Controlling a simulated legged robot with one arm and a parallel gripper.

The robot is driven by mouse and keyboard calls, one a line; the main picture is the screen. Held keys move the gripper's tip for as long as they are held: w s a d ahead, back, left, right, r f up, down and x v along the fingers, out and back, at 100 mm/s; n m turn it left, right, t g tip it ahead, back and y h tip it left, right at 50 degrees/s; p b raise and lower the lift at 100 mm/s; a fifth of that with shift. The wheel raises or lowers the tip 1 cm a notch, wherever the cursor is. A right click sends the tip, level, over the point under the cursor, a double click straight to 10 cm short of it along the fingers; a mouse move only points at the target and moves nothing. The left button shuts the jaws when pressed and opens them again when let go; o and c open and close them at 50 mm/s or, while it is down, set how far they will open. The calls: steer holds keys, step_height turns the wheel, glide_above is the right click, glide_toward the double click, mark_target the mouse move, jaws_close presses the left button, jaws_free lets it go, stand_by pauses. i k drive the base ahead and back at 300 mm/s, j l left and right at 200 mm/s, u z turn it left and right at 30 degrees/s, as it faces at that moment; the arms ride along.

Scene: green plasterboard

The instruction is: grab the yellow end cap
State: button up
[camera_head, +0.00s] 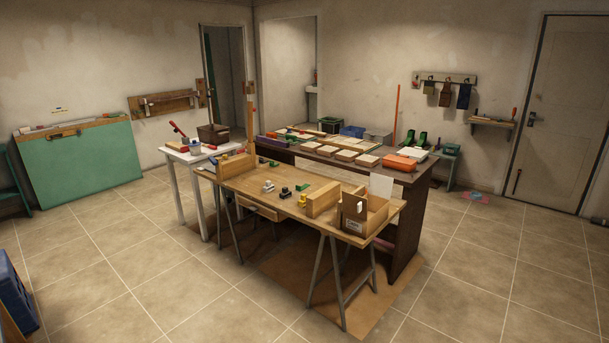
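A small yellow piece (302,200), which looks like the yellow end cap, sits on the wooden trestle table (240,183) in the middle of the room. It is just left of an upright wooden block (322,199) and right of a small black piece (285,193). It is too small in the picture to make out its exact shape. My gripper is not in view.
A wooden box (353,215) stands at the table's right end. Green (303,188) and grey pieces (268,186) lie near the yellow one. A dark workbench (410,190) stands close behind, a white table (173,165) at left. The tiled floor in front is clear.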

mark_target(302, 203)
steer(key=i+j+u, duration=0.15)
steer(key=i+u, duration=0.2)
steer(key=i, duration=0.8)
steer(key=i+l+u, duration=0.15)
steer(key=i+u, duration=0.15)
steer(key=i, duration=0.8)
steer(key=i+u, duration=0.2)
steer(key=i, duration=0.15)
steer(key=i+l+u, duration=0.2)
steer(key=i, duration=0.2)
